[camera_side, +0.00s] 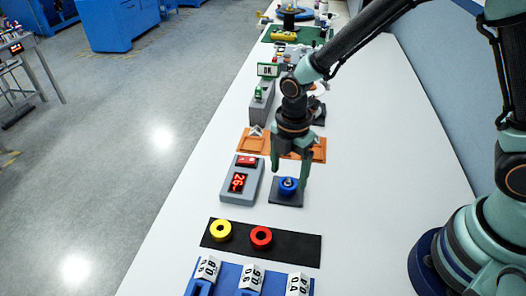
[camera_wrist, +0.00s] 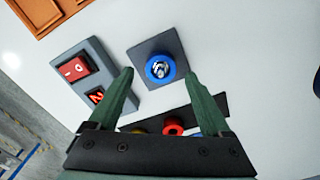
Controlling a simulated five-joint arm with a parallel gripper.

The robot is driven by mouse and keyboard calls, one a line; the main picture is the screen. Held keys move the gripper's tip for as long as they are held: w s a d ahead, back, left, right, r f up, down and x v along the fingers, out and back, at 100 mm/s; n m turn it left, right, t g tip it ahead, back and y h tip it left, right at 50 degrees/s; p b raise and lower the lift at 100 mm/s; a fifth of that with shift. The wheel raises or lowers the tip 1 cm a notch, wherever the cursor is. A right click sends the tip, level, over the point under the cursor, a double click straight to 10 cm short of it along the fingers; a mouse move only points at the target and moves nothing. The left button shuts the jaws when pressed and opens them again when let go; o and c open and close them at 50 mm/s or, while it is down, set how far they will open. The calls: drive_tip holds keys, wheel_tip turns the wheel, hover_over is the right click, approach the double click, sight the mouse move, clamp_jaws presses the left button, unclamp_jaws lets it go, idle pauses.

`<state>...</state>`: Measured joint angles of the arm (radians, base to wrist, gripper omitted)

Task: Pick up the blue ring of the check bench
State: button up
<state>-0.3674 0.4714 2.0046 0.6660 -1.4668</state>
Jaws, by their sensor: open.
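The blue ring (camera_side: 288,186) sits on a dark square plate (camera_side: 286,199) on the white bench, around a small metal post or spindle at its middle. In the wrist view the blue ring (camera_wrist: 160,68) lies just beyond the fingertips, roughly centred between them. My gripper (camera_side: 290,176) is open and empty, pointing down, with its fingers close to the ring in the side view. It also shows in the wrist view (camera_wrist: 160,75). I cannot tell whether a finger touches the ring. A grey box (camera_side: 242,179) with a red digit display and a red switch stands left of the plate.
A black mat (camera_side: 295,246) in front carries a yellow ring (camera_side: 221,231) and a red ring (camera_side: 261,237). A blue rack (camera_side: 229,275) with white number tags is nearer still. An orange tray (camera_side: 319,150) lies behind. Bare bench is free to the right of the plate.

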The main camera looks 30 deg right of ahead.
drive_tip(key=shift+s+f, duration=0.1)
drive_tip(key=shift+f, duration=1.45)
clamp_jaws()
drive_tip(key=shift+r, duration=0.2)
wheel_tip(320, 180, up, 20)
drive_tip(key=shift+f, duration=0.15)
wheel_tip(320, 180, up, 5)
hover_over(288, 180)
drive_tip(key=shift+d, duration=0.15)
